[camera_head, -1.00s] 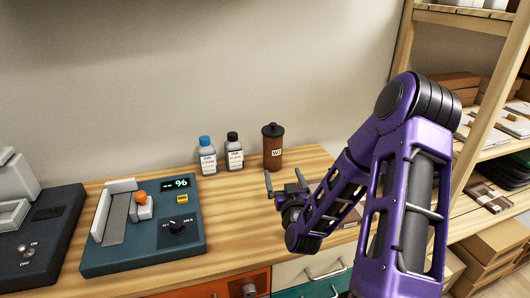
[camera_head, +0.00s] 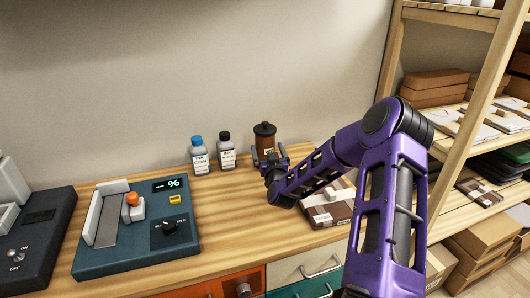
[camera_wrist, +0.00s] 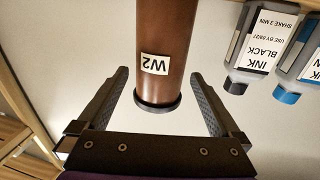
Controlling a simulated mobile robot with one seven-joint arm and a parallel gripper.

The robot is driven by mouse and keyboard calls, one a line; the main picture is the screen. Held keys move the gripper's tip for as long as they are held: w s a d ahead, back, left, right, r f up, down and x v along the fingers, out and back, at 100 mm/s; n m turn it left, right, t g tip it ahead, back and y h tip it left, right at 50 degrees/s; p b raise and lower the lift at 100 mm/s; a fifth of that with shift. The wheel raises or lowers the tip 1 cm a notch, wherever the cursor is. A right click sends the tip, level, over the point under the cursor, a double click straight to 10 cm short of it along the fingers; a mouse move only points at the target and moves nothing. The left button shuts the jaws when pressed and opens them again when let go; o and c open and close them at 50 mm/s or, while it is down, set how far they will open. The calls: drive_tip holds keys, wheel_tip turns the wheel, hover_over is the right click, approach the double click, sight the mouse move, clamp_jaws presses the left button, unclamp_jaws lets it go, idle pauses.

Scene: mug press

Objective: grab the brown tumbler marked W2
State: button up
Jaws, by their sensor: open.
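The brown tumbler (camera_head: 264,137) with a dark lid stands upright at the back of the wooden counter, near the wall. Its white W2 label shows upside down in the wrist view, where the tumbler (camera_wrist: 164,30) lies between the finger lines. My gripper (camera_head: 268,155) is just in front of the tumbler in the head view and covers its lower part. In the wrist view my gripper (camera_wrist: 160,95) is open, with one finger on each side of the tumbler's dark end and visible gaps. I cannot tell how deep the tumbler is between the fingers.
A black-capped ink bottle (camera_head: 226,155) stands just left of the tumbler, with a blue-capped bottle (camera_head: 199,158) beside it. A press with a display (camera_head: 135,225) is further left. A flat brown-and-white package (camera_head: 328,207) lies on the counter near my arm.

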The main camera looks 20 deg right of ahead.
drive_tip(key=shift+w+d, duration=0.15)
drive_tip(key=shift+w, duration=0.7)
drive_tip(key=shift+w+d, duration=0.1)
drive_tip(key=shift+w, duration=0.75)
drive_tip(key=c, duration=1.4)
